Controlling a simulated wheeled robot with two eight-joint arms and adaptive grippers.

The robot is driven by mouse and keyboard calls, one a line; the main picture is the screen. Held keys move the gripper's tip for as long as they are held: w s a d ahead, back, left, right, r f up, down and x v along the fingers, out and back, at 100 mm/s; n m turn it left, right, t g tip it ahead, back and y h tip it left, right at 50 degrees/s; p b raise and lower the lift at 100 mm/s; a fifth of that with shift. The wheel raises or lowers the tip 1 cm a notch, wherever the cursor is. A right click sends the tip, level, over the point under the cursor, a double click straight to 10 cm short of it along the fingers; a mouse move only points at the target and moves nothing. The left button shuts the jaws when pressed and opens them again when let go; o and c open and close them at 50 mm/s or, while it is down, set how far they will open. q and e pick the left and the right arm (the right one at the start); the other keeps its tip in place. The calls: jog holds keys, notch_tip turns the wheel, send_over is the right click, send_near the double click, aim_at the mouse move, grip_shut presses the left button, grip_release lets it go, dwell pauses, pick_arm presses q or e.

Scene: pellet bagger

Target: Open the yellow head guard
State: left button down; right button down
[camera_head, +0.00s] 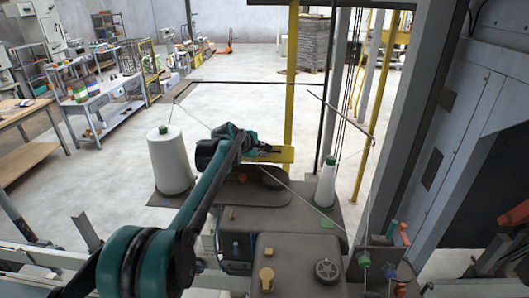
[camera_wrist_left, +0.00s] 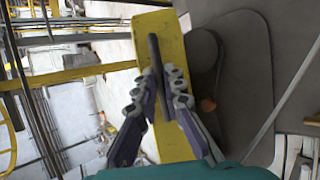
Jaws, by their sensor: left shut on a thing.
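The yellow head guard (camera_head: 283,155) is a flat yellow plate over the dark sewing head in the head view. It fills the middle of the left wrist view (camera_wrist_left: 173,42). A dark bar-shaped handle (camera_wrist_left: 156,52) stands on its face. My left gripper (camera_head: 257,151) reaches the guard from the left, and the arm hides part of it. In the left wrist view the fingers (camera_wrist_left: 158,86) are on both sides of the handle and shut on it. My right gripper is in neither view.
A large white thread cone (camera_head: 169,160) stands left of the head and a smaller cone (camera_head: 326,184) to its right, with threads strung across. A yellow post (camera_head: 291,75) rises behind. A grey cabinet (camera_head: 455,130) stands at right. Open floor lies behind the machine.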

pick_arm(q)
jog(key=c, duration=1.6)
grip_release()
jog(key=v, duration=1.2)
jog(key=shift+s, duration=0.1)
